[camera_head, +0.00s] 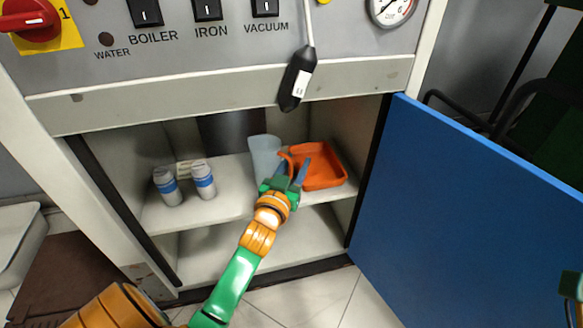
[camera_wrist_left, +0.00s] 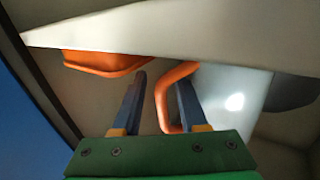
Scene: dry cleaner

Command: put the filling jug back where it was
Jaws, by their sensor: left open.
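The filling jug (camera_head: 264,153) is translucent and pale with an orange handle. It stands upright on the upper shelf inside the open cabinet. My left gripper (camera_head: 300,170) is open at the handle side of the jug. In the left wrist view the orange handle (camera_wrist_left: 162,95) lies between the two blue fingers of my left gripper (camera_wrist_left: 158,100). One finger is in the gap between handle and the jug's body (camera_wrist_left: 232,95); the other is on the outer side, apart from the handle. My right gripper's fingers are not seen.
An orange tray (camera_head: 323,182) sits right of the jug on the shelf (camera_head: 232,203). The blue door (camera_head: 460,220) is open to the right. A black pendant control (camera_head: 297,78) hangs above the opening.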

